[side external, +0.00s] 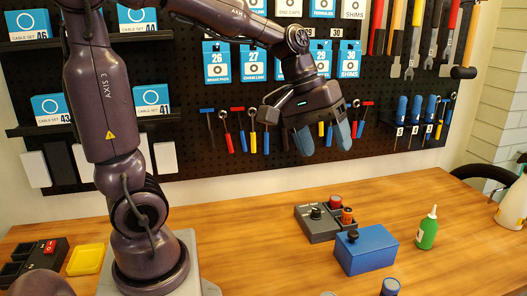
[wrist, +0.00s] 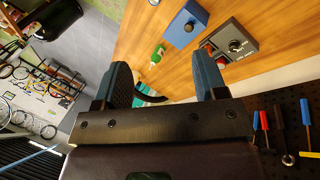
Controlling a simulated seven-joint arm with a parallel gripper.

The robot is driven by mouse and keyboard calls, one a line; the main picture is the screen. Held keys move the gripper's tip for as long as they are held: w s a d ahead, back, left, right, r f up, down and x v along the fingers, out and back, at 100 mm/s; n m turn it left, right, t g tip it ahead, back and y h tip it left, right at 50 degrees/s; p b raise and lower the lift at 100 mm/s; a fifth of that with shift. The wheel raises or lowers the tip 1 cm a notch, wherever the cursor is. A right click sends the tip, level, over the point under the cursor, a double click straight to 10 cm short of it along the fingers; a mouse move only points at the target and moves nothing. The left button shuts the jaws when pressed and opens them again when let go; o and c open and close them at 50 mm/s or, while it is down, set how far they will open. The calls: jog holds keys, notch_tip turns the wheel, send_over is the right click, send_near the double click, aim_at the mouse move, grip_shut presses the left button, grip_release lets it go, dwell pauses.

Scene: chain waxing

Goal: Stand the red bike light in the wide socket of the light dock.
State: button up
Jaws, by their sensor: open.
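A grey unit with a black knob (side external: 317,229), which looks like the light dock, sits on the table and also shows in the wrist view (wrist: 243,35). At its right side a red round piece (side external: 335,201), perhaps the red bike light, sits in or on a dark holder. An orange cylinder (side external: 347,215) stands just in front of it. I cannot tell which socket is the wide one or how deep either piece sits. My gripper (side external: 323,139) is open and empty, high above the table behind the dock; its fingers also show in the wrist view (wrist: 164,82).
A blue box with a black knob (side external: 366,252) stands right in front of the dock. A green bottle (side external: 427,230) stands farther right. A blue-topped cylinder (side external: 389,287) is at the front edge. A yellow tray (side external: 86,260) lies left. A tool pegboard (side external: 205,85) rises behind.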

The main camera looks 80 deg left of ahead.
jog(key=s+d+m+t+y, duration=0.2)
jog(key=s+m+y, duration=0.1)
jog(key=s+m, duration=0.5)
jog(key=s, duration=0.3)
jog(key=shift+s+d+r, duration=0.15)
jog(key=shift+s+d, duration=0.05)
jog(key=shift+d, duration=0.15)
dwell(1.1)
